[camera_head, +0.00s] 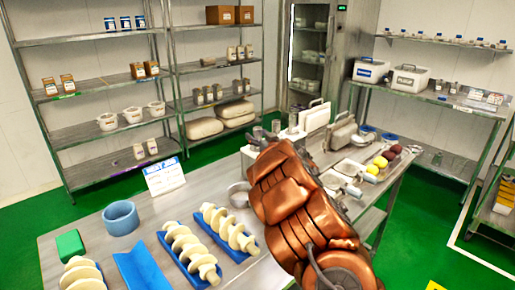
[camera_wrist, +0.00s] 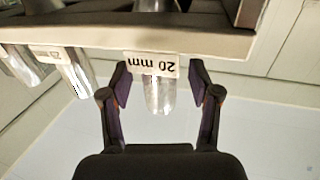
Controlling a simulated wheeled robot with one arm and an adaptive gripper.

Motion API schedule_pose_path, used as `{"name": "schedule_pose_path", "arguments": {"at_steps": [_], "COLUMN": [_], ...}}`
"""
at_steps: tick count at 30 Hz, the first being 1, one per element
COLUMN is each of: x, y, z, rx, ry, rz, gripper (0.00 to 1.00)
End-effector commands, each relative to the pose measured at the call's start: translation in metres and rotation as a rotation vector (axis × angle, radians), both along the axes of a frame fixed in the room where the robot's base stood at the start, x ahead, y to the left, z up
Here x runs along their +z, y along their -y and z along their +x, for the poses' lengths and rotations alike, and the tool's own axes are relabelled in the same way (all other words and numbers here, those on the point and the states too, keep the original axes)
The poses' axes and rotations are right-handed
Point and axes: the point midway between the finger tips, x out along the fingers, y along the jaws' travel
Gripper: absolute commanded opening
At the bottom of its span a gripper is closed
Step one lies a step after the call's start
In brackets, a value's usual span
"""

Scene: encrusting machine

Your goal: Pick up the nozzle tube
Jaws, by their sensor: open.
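In the wrist view a shiny metal nozzle tube (camera_wrist: 158,96) hangs in the picture below a pale ledge, with a "20 mm" label (camera_wrist: 151,65) upside down at its top. My gripper (camera_wrist: 160,80) is open, with one dark finger on each side of this tube. Small gaps show between the fingers and the tube, and I see no clear contact. Two more metal tubes with labels, one nearer (camera_wrist: 79,76) and one farther (camera_wrist: 22,66), stand to the left. In the head view several small metal tubes (camera_head: 276,127) stand at the table's back; my arm hides my gripper.
Metal cases (camera_head: 342,134) stand right of the tubes. Shelves line the back wall.

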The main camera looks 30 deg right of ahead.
Motion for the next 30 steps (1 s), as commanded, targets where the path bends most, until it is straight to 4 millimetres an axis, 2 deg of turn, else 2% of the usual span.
{"name": "schedule_pose_path", "arguments": {"at_steps": [7,25,30], "x": [0.0003,0.0001,-0.0001], "y": [0.0002,0.0001,0.0001], "z": [0.0016,0.0016,0.0015], "rx": [0.000,0.000,0.000], "ry": [0.000,0.000,-0.001], "rz": [0.000,0.000,0.000], "gripper": [0.62,0.01,0.00]}}
